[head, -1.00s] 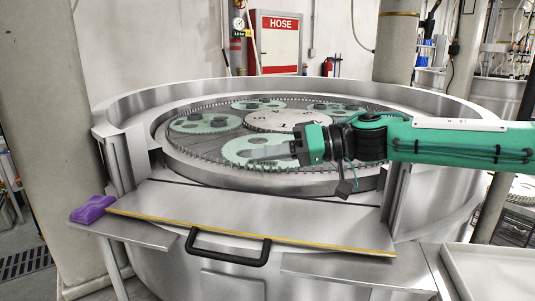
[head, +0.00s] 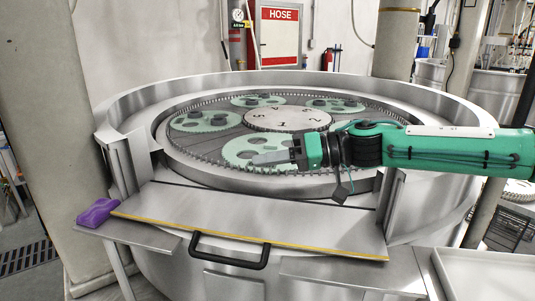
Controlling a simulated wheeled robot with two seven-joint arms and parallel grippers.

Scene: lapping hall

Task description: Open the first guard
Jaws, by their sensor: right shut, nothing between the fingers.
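The guard (head: 250,222) is a flat metal panel at the front of the round lapping machine (head: 125,110). It lies folded down and outward between two upright posts, with a yellow strip along its front edge. Its black handle (head: 229,252) hangs at that front edge. My right gripper (head: 264,158) is shut and empty. It points left above the machine's inner plate, behind the guard and apart from the handle. My left gripper is out of view.
Green toothed carriers (head: 208,121) lie around a numbered centre disc (head: 287,119) inside the toothed ring. A purple cloth-like item (head: 97,211) rests on the left side shelf (head: 130,233). A pale tray (head: 485,275) stands at the lower right. A pillar (head: 55,140) rises at the left.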

